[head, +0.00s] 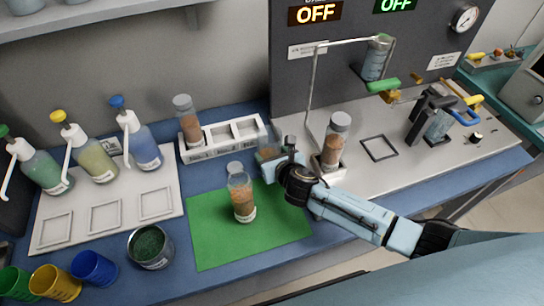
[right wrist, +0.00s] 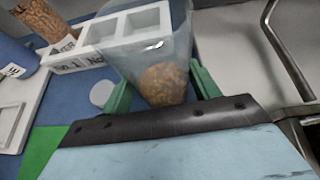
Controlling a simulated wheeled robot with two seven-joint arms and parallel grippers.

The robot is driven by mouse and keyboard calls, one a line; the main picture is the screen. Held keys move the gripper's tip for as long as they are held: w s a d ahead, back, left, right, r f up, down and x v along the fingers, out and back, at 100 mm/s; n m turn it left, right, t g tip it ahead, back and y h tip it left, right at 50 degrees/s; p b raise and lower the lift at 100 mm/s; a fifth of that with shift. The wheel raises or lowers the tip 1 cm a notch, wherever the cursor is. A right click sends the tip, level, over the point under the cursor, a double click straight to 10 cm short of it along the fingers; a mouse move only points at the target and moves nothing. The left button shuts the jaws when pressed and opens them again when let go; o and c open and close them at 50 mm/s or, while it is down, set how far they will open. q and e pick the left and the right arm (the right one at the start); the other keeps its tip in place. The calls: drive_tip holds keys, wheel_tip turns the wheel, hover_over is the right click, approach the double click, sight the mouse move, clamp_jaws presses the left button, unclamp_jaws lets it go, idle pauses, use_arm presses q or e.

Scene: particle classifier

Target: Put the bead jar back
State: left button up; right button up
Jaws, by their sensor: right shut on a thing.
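My right gripper (head: 272,160) is shut on a clear cup with orange-brown beads (head: 267,148), held above the bench beside the green mat. In the right wrist view, the green fingers sit either side of the cup (right wrist: 163,82). A bead jar (head: 243,198) stands upright on the green mat (head: 205,245), left of the gripper. A pale round disc, perhaps a lid (right wrist: 102,93), lies on the blue bench in the wrist view. Another bead jar (head: 190,125) stands in the left slot of the white rack (head: 207,155); the other slots look empty. My left gripper is not in view.
A third bead jar (head: 333,147) stands on the machine base (head: 430,150), beside a thin metal frame (head: 312,90). Pump bottles (head: 140,140) stand on a white tray (head: 80,235) at left. Coloured cups (head: 95,268) and a dark cup (head: 150,247) are in front.

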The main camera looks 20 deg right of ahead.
drive_tip(key=shift+f, duration=0.2)
drive_tip(key=o, duration=1.2)
drive_tip(key=shift+r, duration=0.2)
drive_tip(key=p+v, duration=0.2)
drive_tip(key=v, duration=1)
drive_tip(key=shift+p, duration=0.35)
